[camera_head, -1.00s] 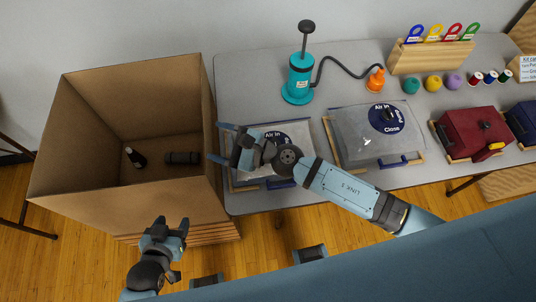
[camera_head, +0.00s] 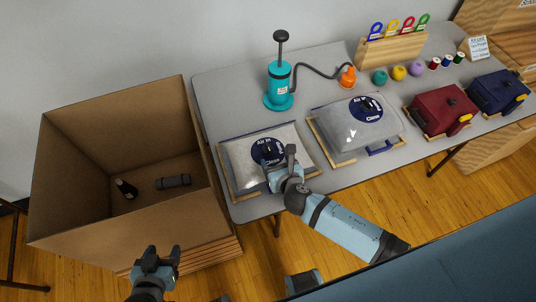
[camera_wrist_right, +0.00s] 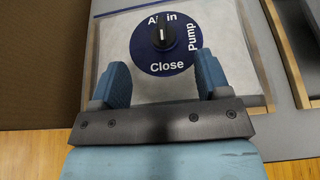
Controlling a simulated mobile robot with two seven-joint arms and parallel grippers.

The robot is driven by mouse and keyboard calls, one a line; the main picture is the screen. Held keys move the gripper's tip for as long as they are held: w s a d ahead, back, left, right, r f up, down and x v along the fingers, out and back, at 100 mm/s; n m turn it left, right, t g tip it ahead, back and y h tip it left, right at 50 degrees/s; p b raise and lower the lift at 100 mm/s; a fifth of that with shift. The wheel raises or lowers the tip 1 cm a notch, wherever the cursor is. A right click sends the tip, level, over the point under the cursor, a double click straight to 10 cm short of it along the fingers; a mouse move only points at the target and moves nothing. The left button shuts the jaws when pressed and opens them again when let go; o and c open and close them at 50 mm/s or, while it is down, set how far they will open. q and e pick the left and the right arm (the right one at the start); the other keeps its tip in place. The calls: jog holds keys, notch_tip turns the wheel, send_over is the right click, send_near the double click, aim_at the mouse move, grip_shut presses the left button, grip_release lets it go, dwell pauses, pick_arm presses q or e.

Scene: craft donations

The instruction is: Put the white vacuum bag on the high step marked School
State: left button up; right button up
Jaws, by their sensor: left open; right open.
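A white vacuum bag (camera_head: 240,160) lies flat in a wooden-edged frame at the left end of the table, with a round dark blue valve label and black knob on top. My right gripper (camera_head: 280,165) is open over the bag's near part, close to the label. In the right wrist view, the open fingers (camera_wrist_right: 163,78) point toward the label (camera_wrist_right: 166,45), with nothing between them. I cannot tell whether they touch the bag. My left gripper (camera_head: 158,260) is open and empty in front of the cardboard box. Wooden steps (camera_head: 505,50) show at the far right; no School mark is readable.
A greyer vacuum bag (camera_head: 345,130) lies to the right, then a red bag (camera_head: 440,110) and a navy bag (camera_head: 497,92). A teal pump (camera_head: 279,85) with a hose stands behind. The cardboard box (camera_head: 120,215) stands left, holding two dark items.

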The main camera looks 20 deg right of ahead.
aim_at(268, 148)
jog(key=x, duration=0.8)
jog(key=shift+f, duration=0.1)
grip_shut()
